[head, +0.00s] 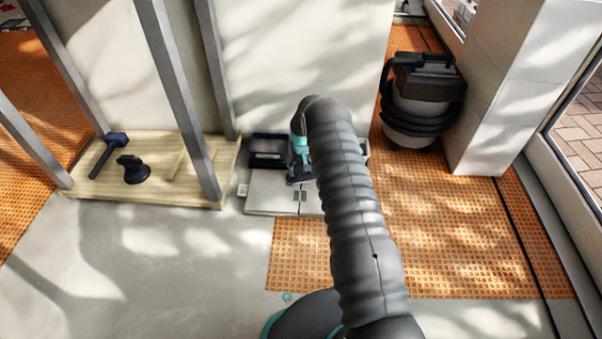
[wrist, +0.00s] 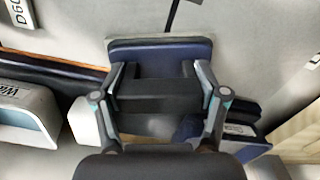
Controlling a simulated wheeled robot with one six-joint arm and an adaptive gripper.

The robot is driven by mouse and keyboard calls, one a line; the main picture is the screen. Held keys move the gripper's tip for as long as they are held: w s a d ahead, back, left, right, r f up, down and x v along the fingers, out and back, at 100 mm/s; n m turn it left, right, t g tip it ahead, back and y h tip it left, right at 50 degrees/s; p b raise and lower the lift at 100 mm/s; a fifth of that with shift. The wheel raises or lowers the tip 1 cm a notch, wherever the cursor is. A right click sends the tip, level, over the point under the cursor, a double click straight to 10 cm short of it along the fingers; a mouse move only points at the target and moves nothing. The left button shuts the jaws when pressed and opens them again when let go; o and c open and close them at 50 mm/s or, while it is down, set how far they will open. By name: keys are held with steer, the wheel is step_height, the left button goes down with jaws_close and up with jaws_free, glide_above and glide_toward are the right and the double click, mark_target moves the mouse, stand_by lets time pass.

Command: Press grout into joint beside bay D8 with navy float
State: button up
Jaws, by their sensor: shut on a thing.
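The navy float (wrist: 160,52) fills the upper middle of the wrist view, with its flat navy body and a pale edge along its far side. My gripper (wrist: 160,92) is shut on the float's dark handle, one finger at each end. In the head view my gripper (head: 299,168) is above the pale tiles (head: 268,193), largely covered by my arm. A label reading about D6 (wrist: 16,12) lies at the upper left of the wrist view. I cannot pick out bay D8. Whether the float touches the tiles is unclear.
A navy bin (head: 266,153) stands behind the tiles. A wooden board (head: 110,195) at left carries a mallet (head: 107,150) and a dark round tool (head: 133,170). Grey metal posts (head: 178,95) rise there. A vacuum (head: 422,105) stands at right. A white, lettered container (wrist: 28,122) shows in the wrist view.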

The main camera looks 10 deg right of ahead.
steer(key=shift+w+d, duration=0.25)
steer(key=shift+w, duration=0.5)
steer(key=shift+s+a+r+p, duration=0.1)
steer(key=shift+s+a+p, duration=0.2)
steer(key=shift+s+p, duration=0.5)
steer(key=shift+s+a+p, duration=0.2)
steer(key=shift+s+p, duration=0.1)
steer(key=shift+s, duration=0.4)
steer(key=shift+s+a+p, duration=0.2)
steer(key=shift+s+p, duration=0.05)
steer(key=shift+s, duration=0.45)
steer(key=shift+s+a+f+p, duration=0.15)
steer(key=shift+s+a+p, duration=0.1)
steer(key=shift+s, duration=0.5)
steer(key=shift+s+a+f+p, duration=0.1)
steer(key=shift+s+a+p, duration=0.15)
steer(key=shift+s, duration=0.45)
steer(key=shift+s+a+r+p, duration=0.1)
steer(key=shift+s+a+p, duration=0.25)
steer(key=shift+s, duration=0.8)
steer(key=shift+s+a+r+p, duration=0.1)
steer(key=shift+s+a+p, duration=0.3)
steer(key=shift+s, duration=0.7)
steer(key=shift+s+a+r+p, duration=0.1)
steer(key=shift+s+a+p, duration=0.25)
steer(key=shift+s, duration=0.8)
steer(key=shift+f, duration=0.1)
steer(key=shift+s, duration=0.15)
